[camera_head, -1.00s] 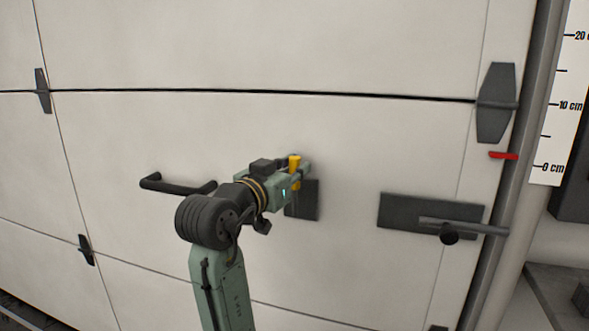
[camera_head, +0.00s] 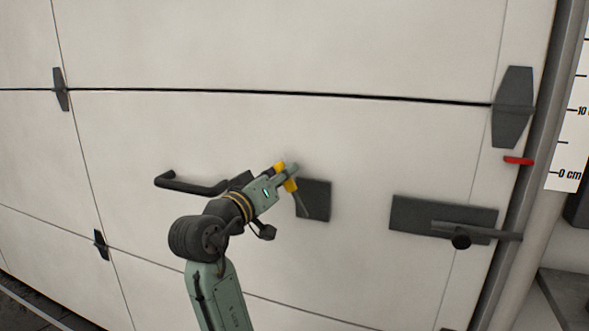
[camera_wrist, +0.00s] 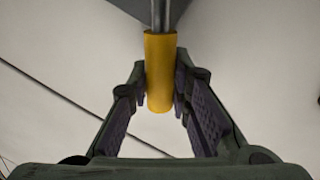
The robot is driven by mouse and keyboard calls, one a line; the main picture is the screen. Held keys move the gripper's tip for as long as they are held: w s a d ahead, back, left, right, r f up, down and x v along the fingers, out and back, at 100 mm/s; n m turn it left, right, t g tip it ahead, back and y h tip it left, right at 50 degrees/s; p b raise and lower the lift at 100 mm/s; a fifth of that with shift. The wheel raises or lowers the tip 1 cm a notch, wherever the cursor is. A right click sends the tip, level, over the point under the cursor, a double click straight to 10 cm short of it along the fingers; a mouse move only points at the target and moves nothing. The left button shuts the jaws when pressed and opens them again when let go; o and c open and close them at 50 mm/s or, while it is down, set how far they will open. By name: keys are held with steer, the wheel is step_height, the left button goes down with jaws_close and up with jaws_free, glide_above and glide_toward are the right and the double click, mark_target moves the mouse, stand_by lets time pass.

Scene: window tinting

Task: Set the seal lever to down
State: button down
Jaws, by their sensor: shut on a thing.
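The seal lever is a thin metal rod with a yellow grip (camera_head: 280,168), mounted on a dark square plate (camera_head: 314,200) on the white panelled door. The rod rises from the plate and leans to the upper left, with the yellow end uppermost. My gripper (camera_head: 288,176) is at the yellow grip, to the upper left of the plate. In the wrist view, the yellow grip (camera_wrist: 160,75) stands between my two fingers (camera_wrist: 160,92), which are closed on its sides. The rod's pivot is partly hidden behind my gripper.
A black handle (camera_head: 190,186) is on the door left of my gripper. A dark plate with a latch bar (camera_head: 445,216) is to the right. A red marker (camera_head: 518,160) and a centimetre scale (camera_head: 568,150) are at the right edge. Hinges line the panel seam.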

steer(key=w+a+f+n+t+y, duration=0.1)
steer(key=a+f+n, duration=0.3)
steer(key=n, duration=0.5)
steer(key=shift+w+a+f+t+p, duration=0.3)
steer(key=shift+f+t+p, duration=0.1)
steer(key=shift+f, duration=0.4)
steer(key=shift+f+n, duration=0.1)
steer(key=shift+n, duration=0.2)
steer(key=c, duration=1.5)
jaws_free()
steer(key=shift+o, duration=0.3)
steer(key=shift+s, duration=0.1)
steer(key=v, duration=1.1)
steer(key=shift+s, duration=0.45)
steer(key=shift+a, duration=0.1)
